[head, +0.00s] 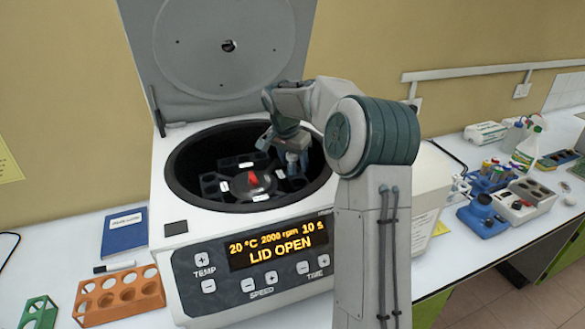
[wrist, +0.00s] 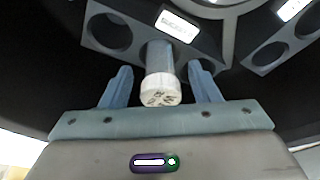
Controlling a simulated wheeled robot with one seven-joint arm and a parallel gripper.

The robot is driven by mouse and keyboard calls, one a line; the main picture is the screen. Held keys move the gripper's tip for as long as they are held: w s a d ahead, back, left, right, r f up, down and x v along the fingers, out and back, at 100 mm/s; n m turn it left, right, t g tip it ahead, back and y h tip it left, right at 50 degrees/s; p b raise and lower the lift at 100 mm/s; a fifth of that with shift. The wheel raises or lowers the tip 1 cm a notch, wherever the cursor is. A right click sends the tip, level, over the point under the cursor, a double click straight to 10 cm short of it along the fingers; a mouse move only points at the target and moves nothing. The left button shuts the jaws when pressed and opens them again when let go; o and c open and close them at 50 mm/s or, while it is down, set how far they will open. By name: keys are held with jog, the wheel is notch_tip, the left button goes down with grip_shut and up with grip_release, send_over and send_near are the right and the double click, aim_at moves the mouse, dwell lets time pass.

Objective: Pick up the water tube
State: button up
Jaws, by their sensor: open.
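A tube with a white, marked cap (wrist: 161,90) stands in a hole of a grey rotor bucket (wrist: 205,50) in the wrist view. Whether it is the water tube I cannot read from the cap. My gripper (wrist: 160,82) is open, with one blue finger on each side of the tube and visible gaps between. In the head view, my gripper (head: 292,160) reaches down into the right side of the open centrifuge (head: 180,195). The tube's lower part is hidden in the bucket.
The centrifuge lid (head: 225,50) stands raised behind the bowl, and the bowl rim surrounds my gripper. An orange rack (head: 120,295), a green rack (head: 38,312) and a blue notebook (head: 124,231) lie to the left. Lab equipment (head: 485,215) stands at right.

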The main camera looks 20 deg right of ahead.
jog(key=c, duration=1.1)
jog(key=shift+o, duration=0.2)
notch_tip(320, 180, up, 18)
